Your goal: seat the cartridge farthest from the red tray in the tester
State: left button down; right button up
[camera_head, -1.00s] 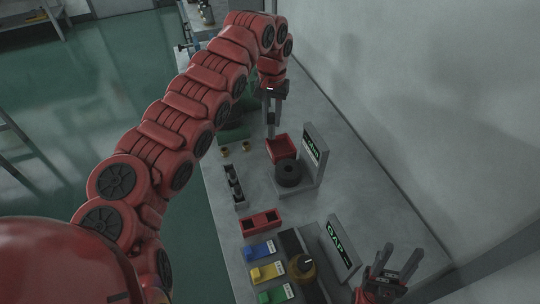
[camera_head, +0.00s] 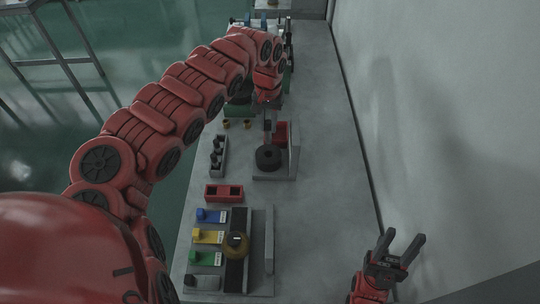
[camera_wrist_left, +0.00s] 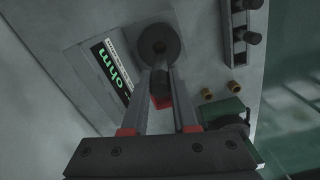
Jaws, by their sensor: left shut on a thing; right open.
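My left gripper (camera_head: 268,136) is lowered close behind a dark round socket (camera_head: 268,158) on the grey tester. In the left wrist view the fingers (camera_wrist_left: 165,78) are close together on a small grey piece, probably a cartridge, mostly hidden by them. The socket (camera_wrist_left: 160,42) is just beyond the tips, beside the tester's green-lettered display (camera_wrist_left: 112,66); I cannot tell if the piece touches it. My right gripper (camera_head: 395,250) is open and empty at the lower right.
Blue (camera_head: 210,215), yellow (camera_head: 207,236) and green (camera_head: 205,258) pieces lie near a second station with a round yellow-black part (camera_head: 237,243). Brass pieces (camera_head: 247,124) lie behind the rack. The bench's right strip is clear.

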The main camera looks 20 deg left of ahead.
aim_at(268, 143)
pick_arm(q)
jog(key=f+p, duration=0.1)
jog(key=f, duration=0.3)
jog(key=f+p, duration=0.1)
jog(key=f, duration=0.3)
jog(key=shift+s+f, duration=0.2)
jog(key=shift+f, duration=0.2)
jog(key=shift+d+f, duration=0.1)
jog(key=shift+f, duration=0.25)
jog(key=shift+w+f, duration=0.15)
jog(key=shift+f, duration=0.05)
jog(key=shift+f, duration=0.2)
jog(key=c, duration=0.7)
grip_release()
jog(key=shift+r, duration=0.1)
